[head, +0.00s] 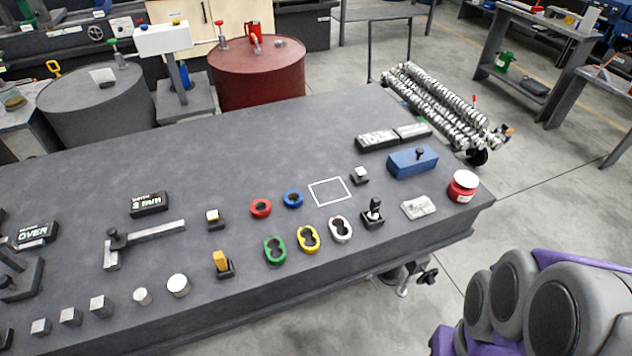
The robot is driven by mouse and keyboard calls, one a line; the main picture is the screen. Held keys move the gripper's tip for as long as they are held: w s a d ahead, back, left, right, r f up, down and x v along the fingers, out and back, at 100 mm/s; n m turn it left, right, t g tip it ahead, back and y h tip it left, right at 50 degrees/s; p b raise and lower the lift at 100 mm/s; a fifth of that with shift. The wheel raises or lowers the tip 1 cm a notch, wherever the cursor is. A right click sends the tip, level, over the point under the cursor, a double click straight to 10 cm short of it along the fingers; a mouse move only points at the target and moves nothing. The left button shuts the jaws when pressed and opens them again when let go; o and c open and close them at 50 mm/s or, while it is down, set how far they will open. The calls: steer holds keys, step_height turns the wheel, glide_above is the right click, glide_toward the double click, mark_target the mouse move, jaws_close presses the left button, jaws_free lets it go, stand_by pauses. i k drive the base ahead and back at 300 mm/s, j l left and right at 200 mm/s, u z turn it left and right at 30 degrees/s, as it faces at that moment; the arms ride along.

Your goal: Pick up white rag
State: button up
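A small white, crumpled, flat piece that looks like the white rag (419,206) lies on the dark grey table (230,180), near its right end and front edge. It lies left of a red can with a white lid (463,187) and right of a small black joystick-like part (373,213). Nothing covers it. Grey rounded links with purple parts at the lower right belong to my arm. My gripper's fingers do not show.
A blue block (413,162) lies behind the rag. Coloured rings, such as the white one (341,229), lie to its left. A red barrel (258,73) and a grey barrel (97,105) stand behind the table. Open floor (545,185) lies to the right.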

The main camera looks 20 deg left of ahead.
mark_target(413, 208)
steer(key=i+j, duration=0.75)
steer(key=j, duration=0.1)
